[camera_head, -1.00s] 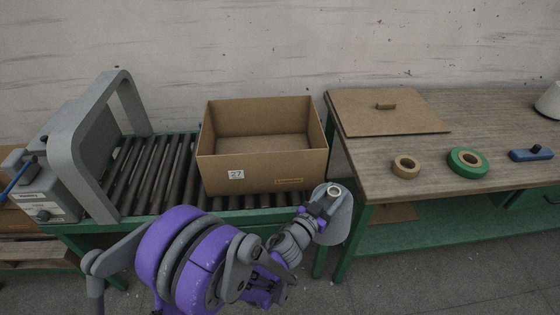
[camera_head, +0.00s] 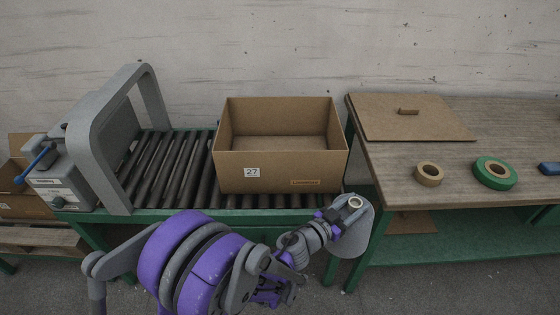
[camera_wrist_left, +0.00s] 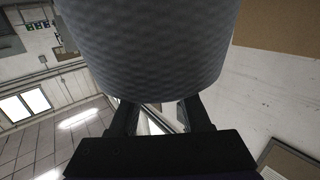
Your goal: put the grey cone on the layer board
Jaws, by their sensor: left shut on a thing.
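The grey cone (camera_head: 361,235) is held in my left gripper (camera_head: 336,222), in front of the gap between the conveyor and the table. Its narrow end with a pale tube rim points up. In the left wrist view the cone's textured grey side (camera_wrist_left: 150,45) fills the top middle, with the gripper fingers (camera_wrist_left: 155,117) shut against it. A flat brown board (camera_head: 415,117) with a small block on top lies on the table; it looks like the layer board. My right gripper is not in view.
An open, seemingly empty cardboard box (camera_head: 281,172) marked 27 stands on the roller conveyor (camera_head: 165,165). A grey arch (camera_head: 97,130) spans the rollers at left. Tan tape (camera_head: 429,174), green tape (camera_head: 495,173) and a blue tool (camera_head: 549,168) lie on the table (camera_head: 460,215).

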